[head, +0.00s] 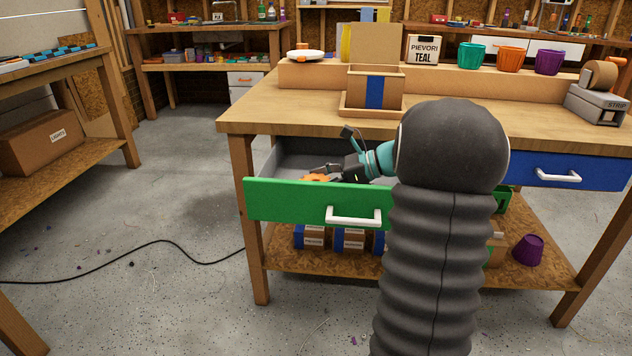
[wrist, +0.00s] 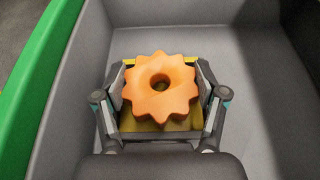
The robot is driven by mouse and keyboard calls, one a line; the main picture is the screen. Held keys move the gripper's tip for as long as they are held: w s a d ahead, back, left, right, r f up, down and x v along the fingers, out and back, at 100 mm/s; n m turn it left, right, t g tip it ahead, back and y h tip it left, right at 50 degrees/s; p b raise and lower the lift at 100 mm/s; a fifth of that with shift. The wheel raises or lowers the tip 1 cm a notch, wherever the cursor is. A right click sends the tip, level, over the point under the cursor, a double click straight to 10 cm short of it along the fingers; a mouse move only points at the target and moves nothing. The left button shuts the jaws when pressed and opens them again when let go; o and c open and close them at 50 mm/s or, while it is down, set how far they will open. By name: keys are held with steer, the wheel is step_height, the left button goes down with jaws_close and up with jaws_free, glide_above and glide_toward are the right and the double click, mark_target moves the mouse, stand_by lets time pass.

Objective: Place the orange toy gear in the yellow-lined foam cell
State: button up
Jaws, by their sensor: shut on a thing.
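The orange toy gear (wrist: 140,88), a scalloped disc with a centre hole, lies between the fingers of my gripper (wrist: 163,92) in the wrist view. My gripper is shut on it. Yellow lining of the foam cell (wrist: 182,122) shows below and around the gear; the gear covers most of it. I cannot tell whether the gear rests on the cell floor or is held just above it. In the head view my gripper (head: 326,168) reaches into the open green drawer (head: 290,198), and only a sliver of the gear (head: 314,177) shows above the drawer front.
The drawer's grey walls (wrist: 72,75) surround the gripper, with bare grey floor to the right in the wrist view. A cardboard box with a blue stripe (head: 392,88) stands on the bench (head: 280,103) above. Teal, orange and purple pots line the raised shelf.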

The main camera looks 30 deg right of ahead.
steer(key=shift+f, duration=0.55)
steer(key=o, duration=1.1)
steer(key=shift+r, duration=0.25)
steer(key=v, duration=1.2)
steer(key=shift+r+p, duration=0.3)
steer(key=shift+r, duration=0.05)
